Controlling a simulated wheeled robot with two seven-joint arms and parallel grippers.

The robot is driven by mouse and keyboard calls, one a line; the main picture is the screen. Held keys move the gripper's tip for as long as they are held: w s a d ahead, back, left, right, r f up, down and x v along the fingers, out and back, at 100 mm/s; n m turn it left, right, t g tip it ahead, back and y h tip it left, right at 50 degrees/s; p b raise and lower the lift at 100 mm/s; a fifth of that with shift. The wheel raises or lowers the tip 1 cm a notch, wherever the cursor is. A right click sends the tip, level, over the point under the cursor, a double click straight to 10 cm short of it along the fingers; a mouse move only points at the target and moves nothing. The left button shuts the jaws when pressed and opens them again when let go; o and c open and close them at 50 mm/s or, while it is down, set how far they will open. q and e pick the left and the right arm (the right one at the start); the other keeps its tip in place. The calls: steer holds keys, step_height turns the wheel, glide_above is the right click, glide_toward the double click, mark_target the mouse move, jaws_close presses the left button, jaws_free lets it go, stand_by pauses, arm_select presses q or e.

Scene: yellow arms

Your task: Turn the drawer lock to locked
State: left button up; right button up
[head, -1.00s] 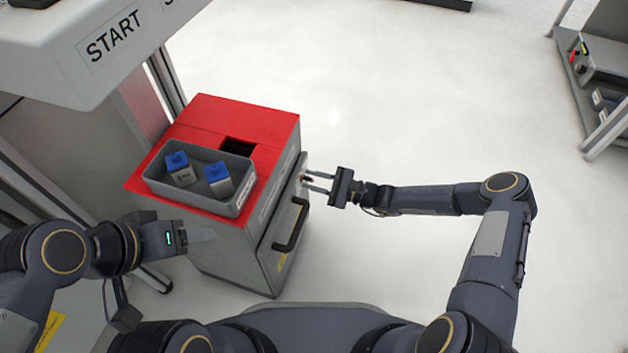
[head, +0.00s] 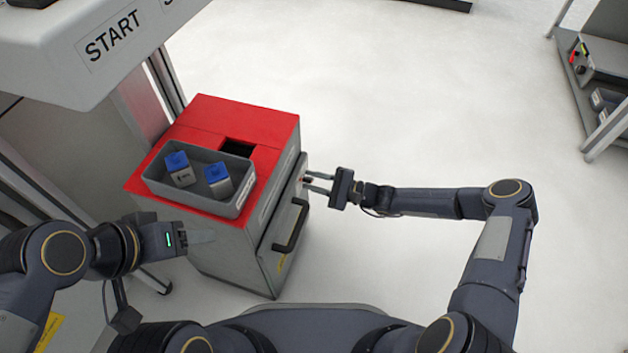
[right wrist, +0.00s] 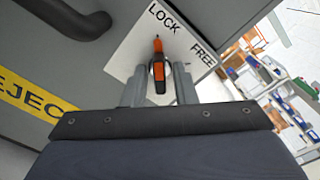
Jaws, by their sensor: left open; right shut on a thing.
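The drawer lock is an orange and black knob (right wrist: 158,70) on a white plate (right wrist: 125,57) marked LOCK and FREE, seen in the right wrist view. The knob's tip points up towards the word LOCK, left of FREE. My right gripper (right wrist: 159,86) has a finger on each side of the knob and is shut on it. In the head view my right gripper (head: 318,182) reaches the upper edge of the drawer front (head: 270,262), where the lock is small. My left gripper (head: 200,237) is open and empty, in front of the cabinet's left side.
A black drawer handle (head: 291,228) sits below the lock. The red cabinet top (head: 215,116) carries a grey tray (head: 245,200) with two blue-topped blocks (head: 177,162). A machine marked START (head: 112,36) stands at the left.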

steer(key=o, duration=0.7)
steer(key=shift+c, duration=0.2)
steer(key=p+v, duration=0.2)
steer(key=v, duration=0.6)
